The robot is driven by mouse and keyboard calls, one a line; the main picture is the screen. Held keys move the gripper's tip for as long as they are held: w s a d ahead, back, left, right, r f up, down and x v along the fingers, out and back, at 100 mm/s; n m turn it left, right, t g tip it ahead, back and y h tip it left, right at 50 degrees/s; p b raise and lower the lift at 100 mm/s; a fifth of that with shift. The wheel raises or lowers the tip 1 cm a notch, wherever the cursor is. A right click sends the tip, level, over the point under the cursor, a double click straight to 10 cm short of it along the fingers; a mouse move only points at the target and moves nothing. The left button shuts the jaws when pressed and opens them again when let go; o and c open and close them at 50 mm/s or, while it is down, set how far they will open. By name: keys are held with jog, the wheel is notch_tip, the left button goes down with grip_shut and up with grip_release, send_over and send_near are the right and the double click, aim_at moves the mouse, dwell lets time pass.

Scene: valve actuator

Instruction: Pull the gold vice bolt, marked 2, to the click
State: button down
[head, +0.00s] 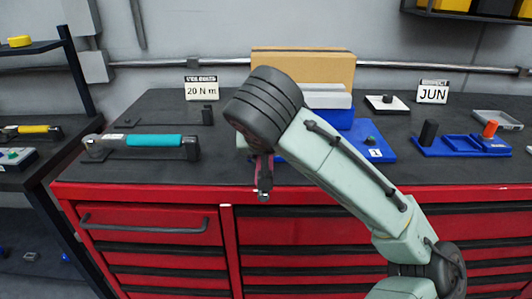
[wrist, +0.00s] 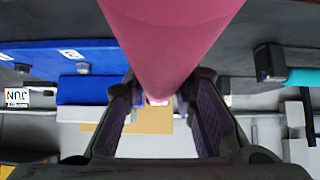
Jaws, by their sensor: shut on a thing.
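My gripper (head: 264,188) hangs in front of the bench's front edge in the head view. In the wrist view, my gripper's fingers (wrist: 158,101) close around a thick pink bar (wrist: 172,40), like a tool handle, which runs from the top of the picture down between them. A little pink also shows at the gripper in the head view. Blue vice-like fixtures stand behind my arm; one (head: 375,153) has a tag reading 1. The gold bolt marked 2 cannot be made out; my arm covers part of that area.
A cardboard box (head: 325,68) stands behind. The red drawer cabinet (head: 150,210) is below.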

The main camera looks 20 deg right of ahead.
jog(key=shift+d+r, duration=0.1)
jog(key=shift+r, duration=1.55)
jog(key=shift+s+f, duration=0.1)
jog(key=shift+s, duration=0.05)
